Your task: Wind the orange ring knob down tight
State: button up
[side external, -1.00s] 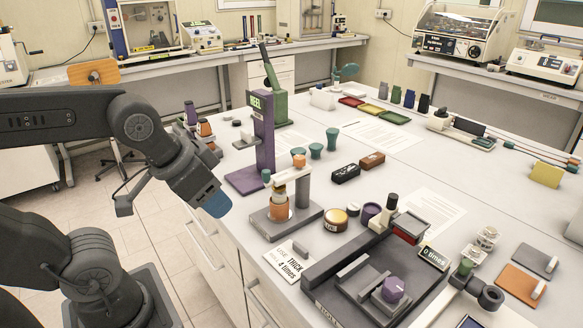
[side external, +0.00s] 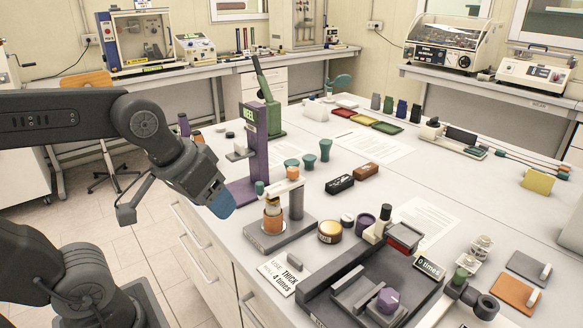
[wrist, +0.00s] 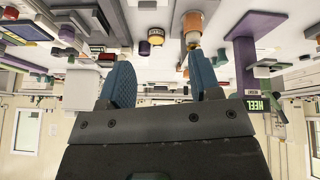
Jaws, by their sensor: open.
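A small grey stand (side external: 296,226) near the table's left edge carries an orange cylindrical part (side external: 273,215) with paler rings above it. A small orange cap (side external: 293,172) sits on top of its post. I cannot tell for sure which orange part is the ring knob. My gripper (side external: 221,203), with blue fingers, is tilted downward left of the stand, apart from it. In the wrist view my gripper (wrist: 160,75) is open with nothing between its fingers. There the orange part (wrist: 193,22) appears beyond the right finger's tip.
A purple tower marked HEEL (side external: 254,140) stands just behind the stand. A yellow-lidded jar (side external: 330,231) is close on the right. A dark grey tester with a purple knob (side external: 388,299) is in front.

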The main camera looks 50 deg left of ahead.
jog(key=w+a+r+n+g+h, duration=0.1)
jog(key=w+a+r+n, duration=0.1)
jog(key=w+n, duration=0.35)
jog(key=w+a+r+n, duration=0.2)
jog(key=w+r+n, duration=0.15)
jog(key=n, duration=0.35)
jog(key=n+h, duration=0.2)
jog(key=n, duration=1.2)
send_near(292, 169)
jog(key=shift+g, duration=0.3)
jog(key=x, duration=0.9)
jog(key=shift+w, duration=0.35)
jog(key=c, duration=0.9)
